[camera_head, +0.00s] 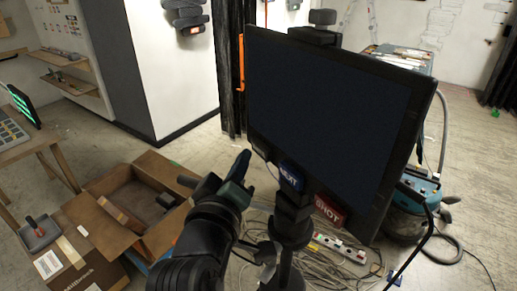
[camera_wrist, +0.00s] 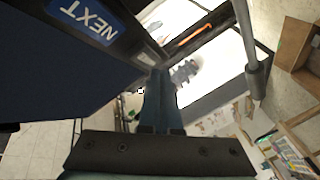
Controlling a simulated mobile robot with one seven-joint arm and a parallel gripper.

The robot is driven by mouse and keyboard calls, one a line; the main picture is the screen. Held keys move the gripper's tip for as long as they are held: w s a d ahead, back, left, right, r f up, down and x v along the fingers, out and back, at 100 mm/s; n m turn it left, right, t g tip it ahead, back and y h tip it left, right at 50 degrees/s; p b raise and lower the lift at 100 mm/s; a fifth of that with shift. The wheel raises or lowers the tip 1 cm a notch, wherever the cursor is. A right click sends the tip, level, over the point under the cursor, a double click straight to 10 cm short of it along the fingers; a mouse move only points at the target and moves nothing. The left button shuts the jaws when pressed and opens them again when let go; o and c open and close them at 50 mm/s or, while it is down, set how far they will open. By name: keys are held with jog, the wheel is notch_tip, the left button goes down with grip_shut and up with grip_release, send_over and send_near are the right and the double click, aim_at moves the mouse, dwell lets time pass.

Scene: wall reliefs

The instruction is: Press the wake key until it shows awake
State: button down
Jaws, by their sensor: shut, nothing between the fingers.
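A large flat monitor (camera_head: 325,115) with a dark, blank screen stands right of centre in the head view. Along its lower edge are a blue key marked NEXT (camera_head: 290,177) and a red key marked SHOT (camera_head: 329,211). A small dark block (camera_head: 260,150) shows near the lower left corner; no label can be read on it, so I cannot tell if it is the wake key. My gripper (camera_head: 243,160) is shut and empty, just left of that corner. In the wrist view the shut fingers (camera_wrist: 159,78) point along the monitor's edge; contact cannot be told. The NEXT label (camera_wrist: 88,18) appears upside down there.
A dark stand (camera_head: 290,222) carries the monitor. Cables and a power strip (camera_head: 340,248) lie on the floor below. Open cardboard boxes (camera_head: 150,165) stand at left. A blue-green machine (camera_head: 418,190) with a hose stands at right.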

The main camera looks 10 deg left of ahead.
jog(key=shift+w+d, duration=0.1)
jog(key=shift+w+d, duration=0.2)
jog(key=shift+w, duration=0.05)
jog(key=shift+w+d, duration=0.35)
dwell(1.2)
jog(key=shift+s+a, duration=0.6)
jog(key=shift+s, duration=0.05)
jog(key=shift+s+a, duration=1.7)
jog(key=shift+s, duration=0.15)
